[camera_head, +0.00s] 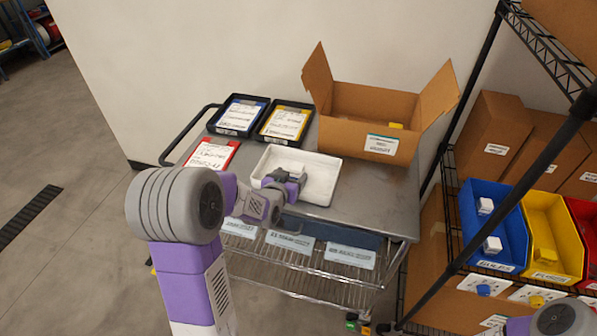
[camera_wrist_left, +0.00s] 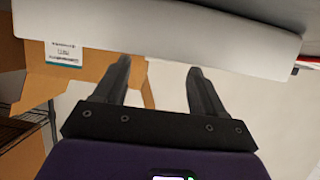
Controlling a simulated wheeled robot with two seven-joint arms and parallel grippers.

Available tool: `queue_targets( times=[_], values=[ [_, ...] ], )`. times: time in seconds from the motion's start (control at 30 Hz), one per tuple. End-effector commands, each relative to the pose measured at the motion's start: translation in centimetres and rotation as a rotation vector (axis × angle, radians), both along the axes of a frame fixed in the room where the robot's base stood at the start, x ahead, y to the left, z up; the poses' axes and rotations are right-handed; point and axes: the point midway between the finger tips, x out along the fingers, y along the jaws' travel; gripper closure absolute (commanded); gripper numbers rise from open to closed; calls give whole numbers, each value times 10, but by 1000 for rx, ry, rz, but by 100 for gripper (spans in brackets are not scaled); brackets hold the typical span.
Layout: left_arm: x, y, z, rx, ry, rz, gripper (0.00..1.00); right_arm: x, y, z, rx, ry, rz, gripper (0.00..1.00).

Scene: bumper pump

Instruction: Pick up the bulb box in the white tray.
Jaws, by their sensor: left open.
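The white tray (camera_head: 323,180) lies on the metal cart top. In the left wrist view the white tray (camera_wrist_left: 160,38) spans the top as a pale band. My left gripper (camera_head: 281,181) is over the left part of the tray, in front of its inside. In the left wrist view its two dark fingers (camera_wrist_left: 159,68) are apart with nothing between them, and their tips are near the tray's edge. My right gripper is not in view; only part of my right arm shows at the lower right.
An open cardboard box (camera_head: 368,120) stands behind the tray. Blue-black (camera_head: 239,115), yellow-black (camera_head: 285,122) and red (camera_head: 211,156) trays with papers lie behind and left. A rack with blue (camera_head: 493,225) and yellow (camera_head: 549,238) bins stands at right.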

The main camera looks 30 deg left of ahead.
Motion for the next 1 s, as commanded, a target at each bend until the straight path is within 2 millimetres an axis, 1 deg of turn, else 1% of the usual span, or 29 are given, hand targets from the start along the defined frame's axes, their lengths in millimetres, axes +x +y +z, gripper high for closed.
queue_targets(
  times=[0.03,0.2,0.3,0.57,0.6,0.67,0.9,0.97,1.0],
  values=[
    [7,1,-3,2,0,-1,30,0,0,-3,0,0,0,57],
    [30,6,-10,3,2,-1,30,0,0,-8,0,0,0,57],
    [38,7,-13,1,1,0,30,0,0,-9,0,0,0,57],
    [41,7,-13,-1,1,-1,30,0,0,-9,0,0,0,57],
    [41,7,-13,-1,1,-1,33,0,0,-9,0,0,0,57],
    [41,8,-13,-1,1,-1,42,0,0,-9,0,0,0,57],
    [41,8,-13,-1,1,-1,79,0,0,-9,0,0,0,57],
    [41,8,-13,-1,1,-1,88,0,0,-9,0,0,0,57],
    [41,8,-13,0,0,-1,90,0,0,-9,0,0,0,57]
  ],
)
